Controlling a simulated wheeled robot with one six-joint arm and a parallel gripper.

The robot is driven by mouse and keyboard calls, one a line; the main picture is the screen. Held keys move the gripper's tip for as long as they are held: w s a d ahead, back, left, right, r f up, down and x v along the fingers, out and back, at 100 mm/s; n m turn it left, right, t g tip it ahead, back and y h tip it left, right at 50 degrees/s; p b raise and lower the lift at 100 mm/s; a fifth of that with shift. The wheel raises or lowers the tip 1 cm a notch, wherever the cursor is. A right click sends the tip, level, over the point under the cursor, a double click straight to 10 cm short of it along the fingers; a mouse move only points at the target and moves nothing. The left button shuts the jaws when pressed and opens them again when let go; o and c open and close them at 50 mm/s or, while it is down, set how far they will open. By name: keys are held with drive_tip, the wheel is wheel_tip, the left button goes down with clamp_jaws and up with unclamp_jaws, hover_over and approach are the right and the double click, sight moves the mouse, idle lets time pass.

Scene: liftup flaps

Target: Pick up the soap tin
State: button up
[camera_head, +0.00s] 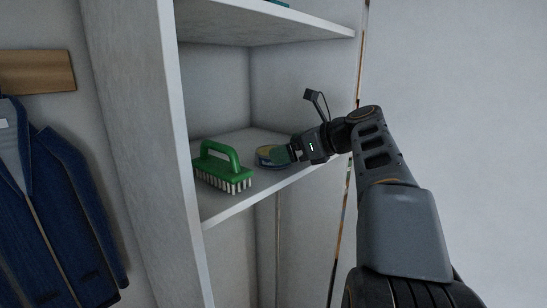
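The fingers are small and dark here. I cannot tell whether they touch the tin or how far apart they are. The right part of the tin is partly hidden.
A green scrubbing brush (224,168) with white bristles stands close to the left of the tin. The cabinet's left side panel (135,120) and the upper shelf (265,20) bound the space. A blue jacket (50,200) hangs outside at left. The shelf behind the tin is clear.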

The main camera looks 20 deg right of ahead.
sight(263, 160)
drive_tip(key=x, duration=0.4)
drive_tip(key=shift+r, duration=0.1)
drive_tip(key=c, duration=0.8)
